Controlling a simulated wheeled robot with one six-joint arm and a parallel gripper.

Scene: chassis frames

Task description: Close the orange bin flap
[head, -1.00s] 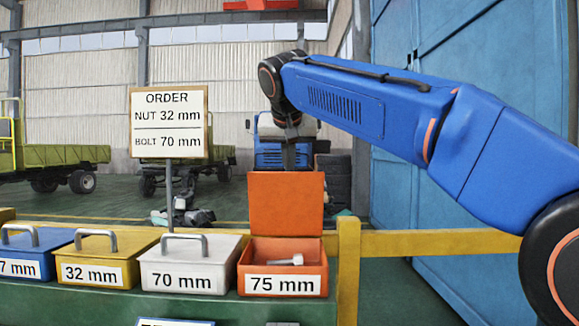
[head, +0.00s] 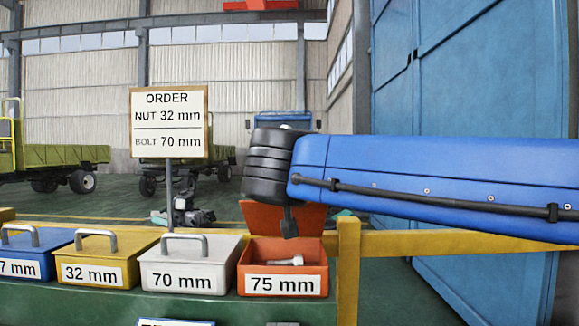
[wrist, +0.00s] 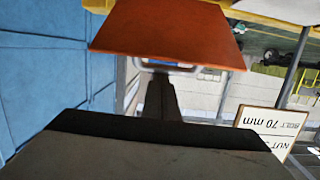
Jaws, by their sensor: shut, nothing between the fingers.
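The orange flap (head: 262,215) stands at the back of the orange 75 mm bin (head: 244,283), raised and tilted. Its wide upper edge suggests a lean forward over the bin. The bin is open, with a grey bolt (head: 287,261) inside. My gripper (head: 290,234) is shut and empty, pointing down, and overlaps the middle of the flap in the head view. In the wrist view the flap (wrist: 168,34) is just beyond the tips of my gripper (wrist: 160,78). I cannot tell whether they touch. My wrist and arm hide part of the flap's top and right side.
Closed white 70 mm (head: 190,278), yellow 32 mm (head: 92,272) and blue (head: 27,266) bins stand to the left. An order sign (head: 168,123) rises behind them. A yellow rail (head: 430,242) runs behind the bench, with a post right of the orange bin.

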